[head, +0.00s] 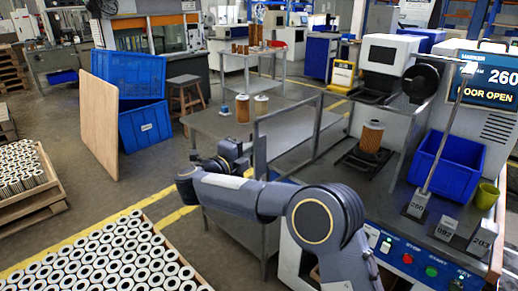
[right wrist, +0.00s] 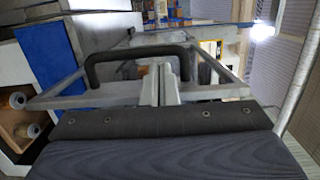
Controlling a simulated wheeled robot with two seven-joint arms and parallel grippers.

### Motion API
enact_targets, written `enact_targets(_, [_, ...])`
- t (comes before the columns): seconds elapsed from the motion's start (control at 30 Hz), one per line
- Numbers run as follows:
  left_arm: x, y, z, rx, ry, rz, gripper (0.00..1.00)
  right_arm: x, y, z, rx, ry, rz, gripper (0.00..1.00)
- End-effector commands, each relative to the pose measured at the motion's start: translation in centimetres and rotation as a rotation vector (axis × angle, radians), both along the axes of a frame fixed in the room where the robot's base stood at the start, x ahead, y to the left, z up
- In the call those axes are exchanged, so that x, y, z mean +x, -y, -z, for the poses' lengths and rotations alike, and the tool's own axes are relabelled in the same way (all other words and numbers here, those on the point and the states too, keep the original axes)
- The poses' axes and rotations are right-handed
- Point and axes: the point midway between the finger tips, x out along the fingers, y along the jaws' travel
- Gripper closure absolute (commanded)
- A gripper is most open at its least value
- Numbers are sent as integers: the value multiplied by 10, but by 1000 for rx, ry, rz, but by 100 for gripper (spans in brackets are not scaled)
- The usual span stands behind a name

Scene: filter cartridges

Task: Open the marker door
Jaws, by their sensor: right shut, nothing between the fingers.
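The marker (head: 395,60) stands at the right, and its screen (head: 487,80) reads DOOR OPEN. The marker door (head: 290,107), a grey framed panel, stands swung out from the machine's front toward the left. The bay is uncovered, with an orange filter cartridge (head: 371,138) upright on a dark fixture. My right gripper (head: 232,150) is by the door's outer left edge, with its fingers hard to make out there. In the right wrist view its fingers (right wrist: 165,85) are together and empty, close to a black bar handle (right wrist: 140,53) on a grey frame. Contact is unclear. My left gripper is out of view.
A grey table (head: 215,122) with cartridges stands behind the door. A blue bin (head: 462,155), stamp blocks (head: 445,228) and a green cup (head: 486,195) stand on the marker's ledge. A crate of cartridges (head: 172,258) fills the lower left.

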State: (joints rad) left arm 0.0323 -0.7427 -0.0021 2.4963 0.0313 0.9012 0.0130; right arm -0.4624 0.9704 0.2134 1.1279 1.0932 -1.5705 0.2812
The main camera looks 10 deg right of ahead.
Motion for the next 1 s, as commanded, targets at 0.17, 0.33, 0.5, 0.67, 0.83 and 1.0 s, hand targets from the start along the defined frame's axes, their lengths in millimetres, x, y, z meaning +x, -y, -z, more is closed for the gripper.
enact_targets(0.17, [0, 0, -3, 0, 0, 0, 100, 5, -3, 0, -1, -1, -1, 100])
enact_targets(0.33, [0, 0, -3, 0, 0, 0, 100, 6, -3, 0, -1, -1, -1, 100])
enact_targets(0.5, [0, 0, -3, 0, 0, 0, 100, 6, -3, 0, 0, 0, -1, 100])
enact_targets(0.67, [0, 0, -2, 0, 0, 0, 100, 3, -6, 0, 0, 0, -2, 100])
enact_targets(0.83, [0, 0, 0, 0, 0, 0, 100, -14, -23, 1, -1, 1, -4, 100])
enact_targets(1.0, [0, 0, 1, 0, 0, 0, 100, -35, -44, 0, -1, 0, -4, 100])
